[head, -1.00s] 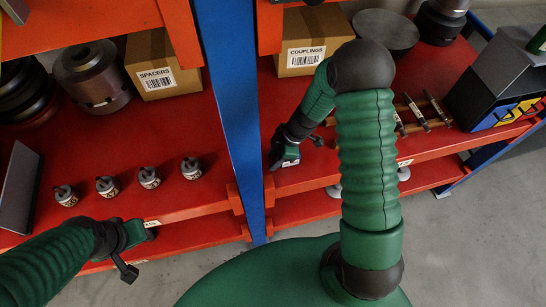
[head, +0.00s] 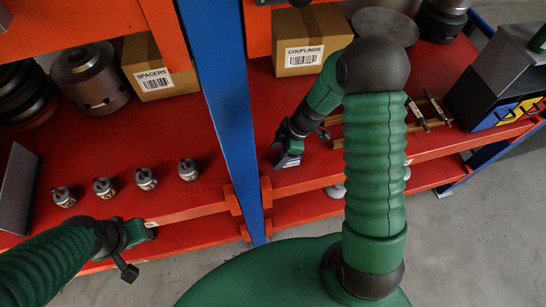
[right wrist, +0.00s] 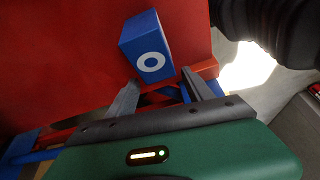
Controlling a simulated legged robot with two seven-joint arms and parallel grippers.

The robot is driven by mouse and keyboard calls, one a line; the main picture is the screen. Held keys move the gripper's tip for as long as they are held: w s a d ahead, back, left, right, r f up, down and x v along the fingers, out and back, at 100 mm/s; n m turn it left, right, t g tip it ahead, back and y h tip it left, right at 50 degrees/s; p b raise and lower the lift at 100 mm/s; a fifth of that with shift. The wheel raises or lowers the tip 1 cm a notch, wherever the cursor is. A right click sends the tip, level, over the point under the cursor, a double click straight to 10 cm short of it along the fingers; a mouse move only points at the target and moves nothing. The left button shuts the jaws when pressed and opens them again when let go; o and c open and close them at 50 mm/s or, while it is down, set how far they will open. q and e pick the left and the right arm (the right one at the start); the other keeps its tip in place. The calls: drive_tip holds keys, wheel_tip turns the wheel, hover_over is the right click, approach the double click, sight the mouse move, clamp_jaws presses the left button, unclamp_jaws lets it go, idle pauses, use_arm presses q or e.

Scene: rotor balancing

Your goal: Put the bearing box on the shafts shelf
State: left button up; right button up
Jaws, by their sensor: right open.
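The bearing box is a small blue box with a white ring on its face. In the right wrist view, the bearing box (right wrist: 147,38) stands against red shelf surface, just beyond my open right fingertips (right wrist: 162,77). In the head view, my right gripper (head: 289,146) is low over the front left of the right-hand red shelf (head: 306,174); a bit of the box (head: 287,161) shows just below it. That shelf carries thin shafts on a wooden rack (head: 432,124). My left gripper (head: 140,238) is by the front edge of the left-hand shelf; its fingers are unclear.
A blue post (head: 222,105) divides the shelves. A couplings carton (head: 305,58) stands behind my right gripper. The left shelf holds a spacers carton (head: 155,80) and several small metal parts (head: 145,178).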

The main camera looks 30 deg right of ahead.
drive_tip(key=v, duration=0.8)
drive_tip(key=shift+s+r, duration=0.15)
drive_tip(key=shift+r, duration=0.2)
drive_tip(key=s+a+r+m+h, duration=0.2)
drive_tip(key=s+a+m+h, duration=0.2)
drive_tip(key=m, duration=0.9)
drive_tip(key=s+a, duration=0.3)
drive_tip(key=s, duration=0.2)
drive_tip(key=shift+a+r+t, duration=0.2)
drive_tip(key=shift+a+t, duration=0.05)
drive_tip(key=shift+t, duration=0.15)
drive_tip(key=shift+d, duration=0.15)
drive_tip(key=shift+s, duration=0.1)
drive_tip(key=shift+c, duration=0.4)
